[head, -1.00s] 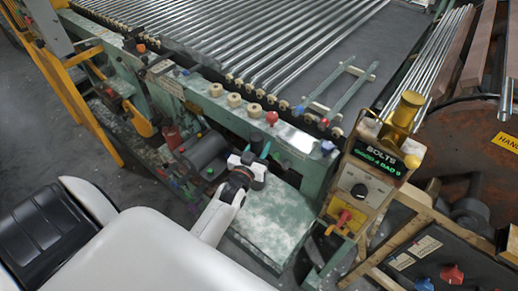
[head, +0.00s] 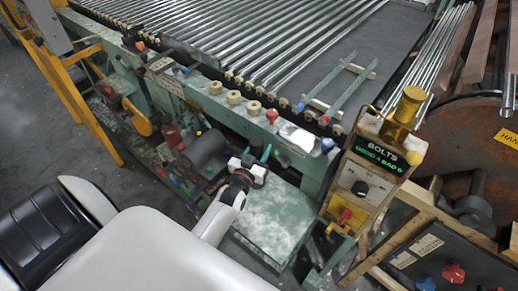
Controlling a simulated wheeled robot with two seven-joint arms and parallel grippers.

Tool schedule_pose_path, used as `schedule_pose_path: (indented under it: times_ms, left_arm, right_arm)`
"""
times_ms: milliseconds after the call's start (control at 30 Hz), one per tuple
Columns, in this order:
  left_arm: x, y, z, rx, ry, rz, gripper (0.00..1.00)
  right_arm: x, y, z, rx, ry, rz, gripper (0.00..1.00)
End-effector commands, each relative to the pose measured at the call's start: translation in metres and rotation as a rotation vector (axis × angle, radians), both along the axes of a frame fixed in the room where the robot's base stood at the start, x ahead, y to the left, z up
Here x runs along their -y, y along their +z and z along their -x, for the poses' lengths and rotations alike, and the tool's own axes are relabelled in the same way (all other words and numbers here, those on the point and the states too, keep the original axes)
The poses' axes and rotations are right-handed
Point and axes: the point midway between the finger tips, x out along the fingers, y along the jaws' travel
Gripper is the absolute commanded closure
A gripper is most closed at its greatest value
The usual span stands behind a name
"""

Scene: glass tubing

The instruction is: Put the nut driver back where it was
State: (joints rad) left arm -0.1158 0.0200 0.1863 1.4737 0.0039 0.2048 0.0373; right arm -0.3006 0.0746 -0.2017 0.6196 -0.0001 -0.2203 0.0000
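One of my arms, which I take to be the right, reaches up from the bottom of the head view. Its gripper (head: 256,165) is over the green bench, beside a dark grey cylinder. A small teal piece (head: 267,152) shows at its tip; I cannot tell if it is held or part of the machine behind. The finger gap is too small to read. I cannot pick out the nut driver for certain. My other gripper is not in view.
The green machine frame (head: 315,160) carries rows of shiny tubes and has knobs on its edge. A worn green plate (head: 275,220) lies below. At the right stands a beige control box (head: 358,185) marked BOLTS, with a brass-yellow cylinder (head: 408,105) on top.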

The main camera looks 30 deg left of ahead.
Motion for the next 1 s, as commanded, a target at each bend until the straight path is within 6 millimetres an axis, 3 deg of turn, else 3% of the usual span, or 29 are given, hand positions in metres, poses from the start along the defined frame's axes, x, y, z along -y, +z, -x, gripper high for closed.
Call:
schedule_pose_path:
  times_ms: [267, 467, 800, 1000]
  left_arm:
    - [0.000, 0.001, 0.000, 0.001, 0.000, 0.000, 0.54]
    - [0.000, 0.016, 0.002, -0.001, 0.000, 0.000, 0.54]
    - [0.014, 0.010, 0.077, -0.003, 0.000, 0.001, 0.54]
    - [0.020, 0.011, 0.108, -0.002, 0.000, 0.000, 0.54]
  right_arm:
    - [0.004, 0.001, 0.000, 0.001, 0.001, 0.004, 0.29]
    - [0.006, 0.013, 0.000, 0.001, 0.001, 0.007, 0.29]
    - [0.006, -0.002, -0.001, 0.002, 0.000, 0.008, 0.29]
    - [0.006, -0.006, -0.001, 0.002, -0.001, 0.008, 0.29]
